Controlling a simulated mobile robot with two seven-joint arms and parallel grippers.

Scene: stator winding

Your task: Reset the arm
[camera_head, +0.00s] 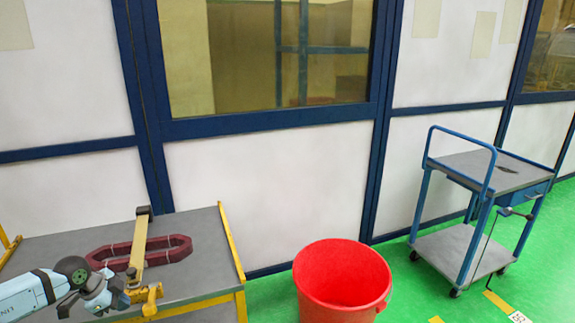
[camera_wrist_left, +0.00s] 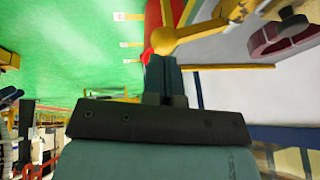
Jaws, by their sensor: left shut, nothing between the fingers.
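My left arm comes in from the lower left of the head view. My left gripper (camera_head: 102,294) is low over the near side of the grey table, close to a yellow upright fixture (camera_head: 140,247) with a black top. Its fingers are small and hard to make out there. In the left wrist view my left gripper (camera_wrist_left: 164,76) shows as a dark body with two dark fingers, shut with nothing between them. The yellow fixture (camera_wrist_left: 195,34) is just beyond the fingertips. I cannot tell whether they touch. My right gripper is in neither view.
A dark red coil frame (camera_head: 178,249) lies on the grey table (camera_head: 205,226) around the fixture. A red bucket (camera_head: 340,278) stands right of the table. A blue cart (camera_head: 480,190) stands farther right. Green floor between bucket and cart is clear. A white panelled wall (camera_head: 270,195) is behind.

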